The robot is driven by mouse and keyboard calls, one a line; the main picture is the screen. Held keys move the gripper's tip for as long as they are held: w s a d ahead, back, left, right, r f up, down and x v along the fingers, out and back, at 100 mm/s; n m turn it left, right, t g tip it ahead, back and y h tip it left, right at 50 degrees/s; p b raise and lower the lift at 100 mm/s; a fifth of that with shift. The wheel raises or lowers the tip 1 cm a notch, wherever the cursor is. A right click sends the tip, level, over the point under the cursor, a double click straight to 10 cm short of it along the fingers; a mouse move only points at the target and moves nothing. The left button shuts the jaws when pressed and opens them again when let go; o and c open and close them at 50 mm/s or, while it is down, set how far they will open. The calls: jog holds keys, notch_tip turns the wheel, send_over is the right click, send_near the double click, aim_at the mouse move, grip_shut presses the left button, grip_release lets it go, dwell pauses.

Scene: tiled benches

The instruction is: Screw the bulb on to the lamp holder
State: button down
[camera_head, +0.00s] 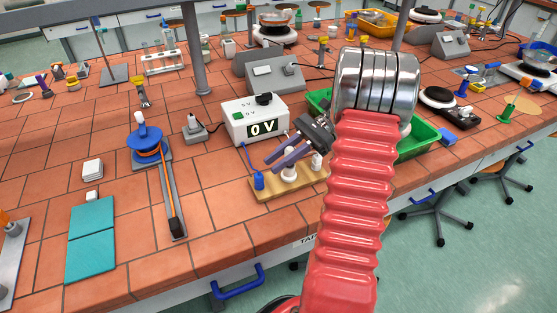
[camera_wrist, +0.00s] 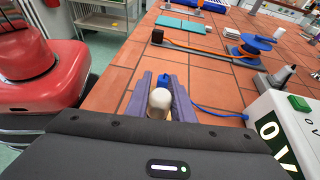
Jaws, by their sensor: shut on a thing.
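My gripper (camera_head: 277,161) reaches down and left over the wooden board (camera_head: 262,189) near the bench's front edge. Its two purple fingers are closed around the pale, round-topped bulb (camera_wrist: 160,101), which shows between them in the wrist view. In the head view a white piece, seemingly the lamp holder (camera_head: 289,178), stands on the board right under the fingers. The fingers cover most of the bulb there. I cannot tell whether the bulb touches the holder or how far it sits in it.
The power supply (camera_head: 254,118), reading 0 V, stands just behind the board. A blue wire runs from it to the blue terminal (camera_head: 259,180). The green tray (camera_head: 415,139) is to the right, partly behind my arm. The blue stand with an orange band (camera_head: 149,143) is to the left.

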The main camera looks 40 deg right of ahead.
dwell(0.3)
jog(key=shift+w+d+f+m+t+h, duration=0.1)
jog(key=shift+w+m+t+h, duration=0.2)
jog(key=shift+m+t, duration=0.5)
jog(key=shift+w+d+r+m+t+h, duration=0.15)
jog(key=shift+m+t+h, duration=0.3)
jog(key=shift+m+t, duration=0.35)
jog(key=shift+w+f+m+t+h, duration=0.2)
jog(key=shift+m+t+h, duration=0.15)
jog(key=shift+m+t, duration=0.45)
jog(key=shift+w+d+m+t+h, duration=0.15)
jog(key=shift+m+t+h, duration=0.5)
jog(key=shift+m, duration=0.1)
jog(key=shift+w+d+m+t+h, duration=0.15)
jog(key=shift+d+m+t+h, duration=0.05)
jog(key=shift+m+t+h, duration=0.45)
jog(key=shift+w+d+m+t+h, duration=0.15)
jog(key=shift+m+t+h, duration=0.45)
jog(key=shift+m+t, duration=0.15)
jog(key=shift+w+d+m+t+h, duration=0.1)
jog(key=shift+d+m+t+h, duration=0.15)
jog(key=shift+m+h, duration=0.6)
jog(key=shift+w+d+m+t+h, duration=0.15)
jog(key=shift+m+t+h, duration=0.25)
jog(key=shift+m+h, duration=0.35)
jog(key=shift+d+m+t+h, duration=0.2)
jog(key=shift+m+t+h, duration=0.1)
jog(key=shift+m+h, duration=0.55)
